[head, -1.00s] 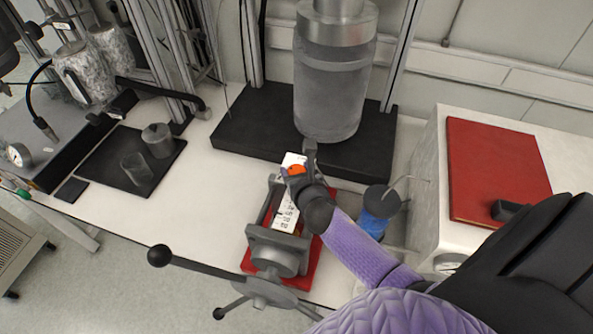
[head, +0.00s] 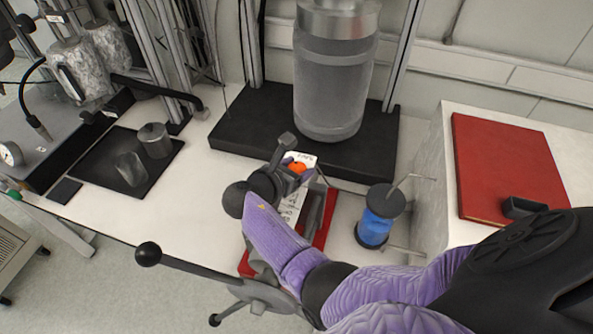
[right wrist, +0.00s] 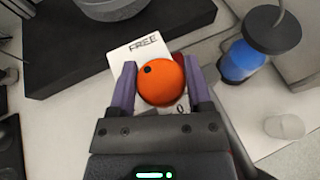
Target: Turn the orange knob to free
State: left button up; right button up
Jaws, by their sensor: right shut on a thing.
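The orange knob (head: 297,168) sits on a white label plate (head: 303,158) on the vise-like stand. In the right wrist view the knob (right wrist: 161,84) has a black dot at its upper left, on the side toward the printed word FREE (right wrist: 144,42). More print on the plate is partly hidden below the knob. My right gripper (right wrist: 159,72) has one purple finger on each side of the knob and is shut on it. My left gripper is out of view.
A blue spool-like cylinder (head: 378,222) stands close to the right of the stand. A large clear vessel (head: 331,95) on a black base is behind. A black-knobbed lever (head: 190,266) sticks out to the front left. A red folder (head: 505,165) lies at right.

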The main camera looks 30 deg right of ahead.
jog(key=m+g+b, duration=0.3)
jog(key=m+g, duration=0.1)
jog(key=shift+f+g+h+b, duration=0.15)
jog(key=shift+g+h+b, duration=0.15)
jog(key=shift+h+b, duration=0.1)
jog(key=shift+m+g+b, duration=0.35)
jog(key=shift+m+g, duration=0.05)
jog(key=shift+g, duration=0.1)
jog(key=o, duration=1.3)
jog(key=shift+a, duration=0.1)
